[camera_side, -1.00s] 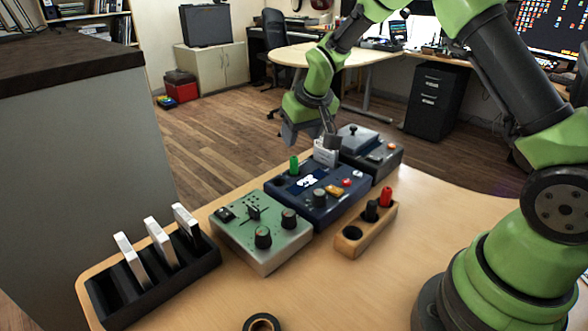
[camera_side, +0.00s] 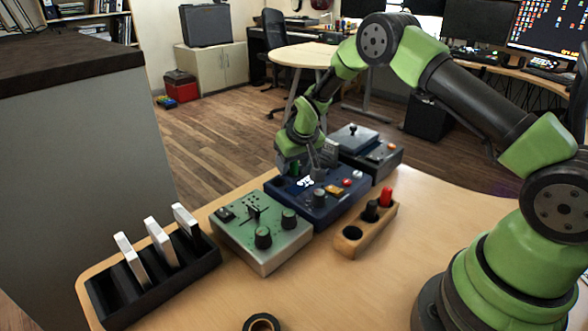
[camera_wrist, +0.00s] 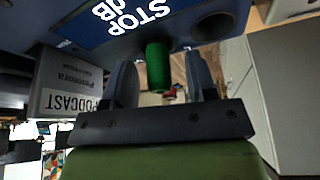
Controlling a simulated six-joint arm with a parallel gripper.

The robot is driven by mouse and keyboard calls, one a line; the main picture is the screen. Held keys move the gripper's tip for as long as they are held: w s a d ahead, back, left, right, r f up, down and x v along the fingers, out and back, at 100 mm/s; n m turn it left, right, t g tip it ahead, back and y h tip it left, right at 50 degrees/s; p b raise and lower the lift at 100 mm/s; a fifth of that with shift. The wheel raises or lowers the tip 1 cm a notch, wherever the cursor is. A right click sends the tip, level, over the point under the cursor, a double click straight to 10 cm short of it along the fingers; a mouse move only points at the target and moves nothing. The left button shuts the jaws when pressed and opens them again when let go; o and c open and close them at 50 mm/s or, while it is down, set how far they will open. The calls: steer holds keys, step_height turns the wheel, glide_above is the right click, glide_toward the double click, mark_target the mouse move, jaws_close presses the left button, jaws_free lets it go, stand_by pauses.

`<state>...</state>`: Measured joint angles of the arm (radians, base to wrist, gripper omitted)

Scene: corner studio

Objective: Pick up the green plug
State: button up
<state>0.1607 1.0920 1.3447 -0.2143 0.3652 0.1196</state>
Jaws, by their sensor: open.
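The green plug (camera_side: 294,168) stands in the dark blue box (camera_side: 318,213) near its far left end, partly hidden by my gripper. It also shows in the wrist view (camera_wrist: 157,65), between my two fingers with a gap on each side. My gripper (camera_side: 300,168) is open and lowered around the plug, pointing down at the blue box. In the wrist view my gripper (camera_wrist: 161,80) has one finger left of the plug and one right of it. A dark round socket (camera_wrist: 212,26) sits beside the plug in the blue panel.
A wooden block (camera_side: 346,246) in front holds a black plug (camera_side: 371,211) and a red plug (camera_side: 386,197), with one empty hole. A pale green box (camera_side: 265,242) adjoins on the left, a grey box (camera_side: 385,160) behind. A box lettered PODCAST (camera_wrist: 60,88) stands close to the left finger.

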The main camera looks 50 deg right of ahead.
jaws_close()
steer(key=shift+r, duration=0.1)
